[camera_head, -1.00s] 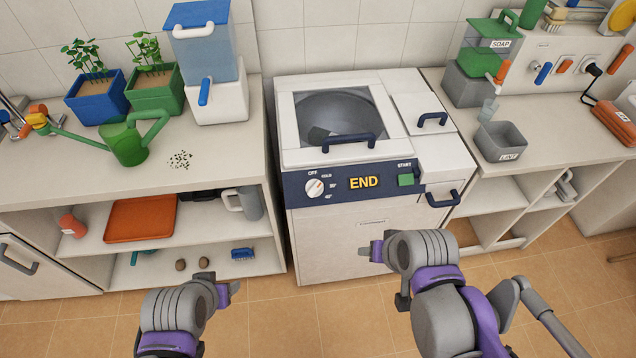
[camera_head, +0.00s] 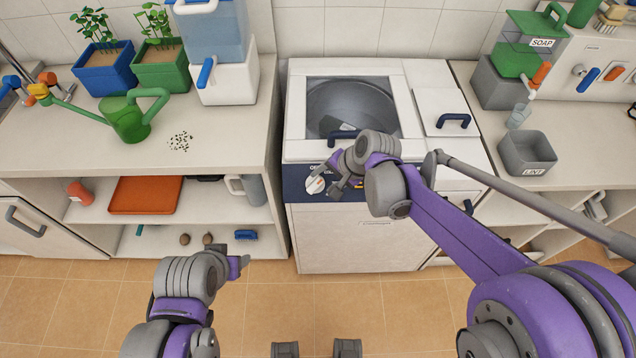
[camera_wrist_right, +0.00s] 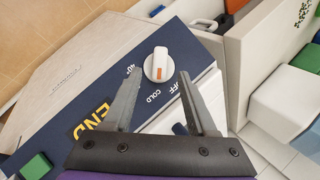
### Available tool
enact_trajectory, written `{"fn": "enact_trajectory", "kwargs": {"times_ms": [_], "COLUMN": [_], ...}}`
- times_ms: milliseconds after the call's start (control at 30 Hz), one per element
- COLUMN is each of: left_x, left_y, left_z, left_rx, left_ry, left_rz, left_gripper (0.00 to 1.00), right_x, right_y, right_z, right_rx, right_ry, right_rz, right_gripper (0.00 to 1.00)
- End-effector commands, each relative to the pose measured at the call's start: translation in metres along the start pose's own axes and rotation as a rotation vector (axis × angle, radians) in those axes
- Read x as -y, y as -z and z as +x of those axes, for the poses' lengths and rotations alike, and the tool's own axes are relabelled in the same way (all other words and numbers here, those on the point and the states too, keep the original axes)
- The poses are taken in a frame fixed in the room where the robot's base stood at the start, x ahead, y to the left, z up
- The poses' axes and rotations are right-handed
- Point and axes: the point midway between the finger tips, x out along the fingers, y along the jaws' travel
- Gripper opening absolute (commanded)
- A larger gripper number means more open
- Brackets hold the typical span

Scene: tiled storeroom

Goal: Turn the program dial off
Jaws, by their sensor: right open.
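The program dial (camera_head: 316,184) is a round white knob with an orange mark, on the dark blue panel of the white washing machine (camera_head: 330,235). In the right wrist view the dial (camera_wrist_right: 158,66) stands ahead between my open fingers; I cannot tell if they touch it. Its orange mark faces the side of the OFF and COLD labels. My right gripper (camera_head: 335,178) is open and empty, just right of the dial in the head view, covering most of the END display (camera_wrist_right: 92,124). My left gripper (camera_head: 241,266) is low in front of the left shelves; its jaw opening is unclear.
The lid handle (camera_head: 343,134) is close above my right gripper. A left counter (camera_head: 60,150) bears a green watering can (camera_head: 128,122) and planters. A grey lint bin (camera_head: 527,153) stands on the right counter. The floor in front is clear.

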Motion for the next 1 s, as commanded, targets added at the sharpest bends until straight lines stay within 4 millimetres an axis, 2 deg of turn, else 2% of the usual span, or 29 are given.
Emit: {"fn": "enact_trajectory", "kwargs": {"times_ms": [100,300,667,1000], "left_x": [0.000,0.000,0.000,0.000], "left_y": [-0.002,-0.003,-0.003,-0.003], "left_z": [0.002,0.003,0.003,0.003], "left_rx": [0.001,0.002,0.002,0.002], "left_ry": [0.000,0.000,0.000,0.000], "left_rz": [0.000,0.000,0.000,0.000], "left_gripper": [0.57,0.57,0.57,0.57], "right_x": [0.000,0.000,0.000,0.000], "right_y": [0.000,0.000,0.001,0.001], "right_z": [0.023,0.044,0.050,0.049], "right_rx": [0.000,-0.001,-0.002,-0.001], "right_ry": [0.001,0.001,0.000,0.000], "right_rz": [0.000,-0.001,0.000,0.000], "right_gripper": [0.57,0.57,0.57,0.00]}}
